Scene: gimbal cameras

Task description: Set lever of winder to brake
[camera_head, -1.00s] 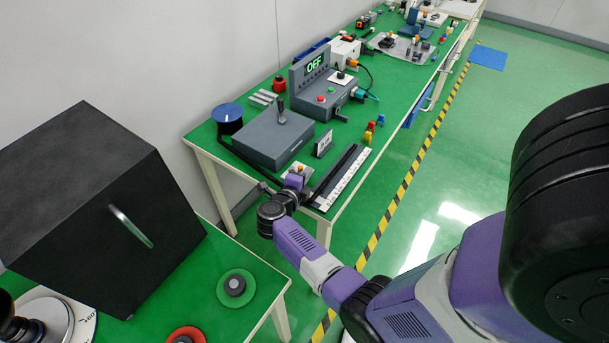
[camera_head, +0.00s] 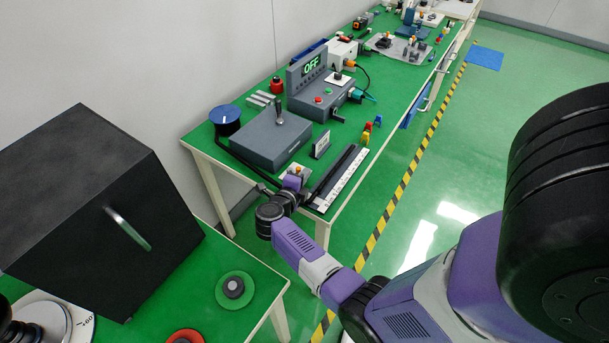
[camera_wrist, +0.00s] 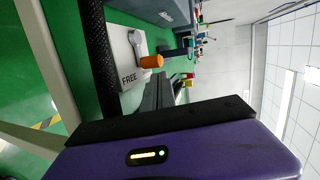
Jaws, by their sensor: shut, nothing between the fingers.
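The winder's lever has an orange knob (camera_wrist: 151,61) on a grey metal arm. It is mounted on a white plate (camera_wrist: 126,48), and the knob end sits near the word FREE. No BRAKE label can be read. In the head view the small plate with its orange knob (camera_head: 294,170) is at the near end of the green bench, just beyond my purple hand. My gripper (camera_head: 264,188) is shut and empty, beside the plate.
A black-and-white ruled rail (camera_head: 340,178) lies right of the winder plate. A grey box with an upright lever (camera_head: 272,138) and a blue-topped drum (camera_head: 226,118) stand behind. A large black box (camera_head: 100,215) is at left. The floor at right is clear.

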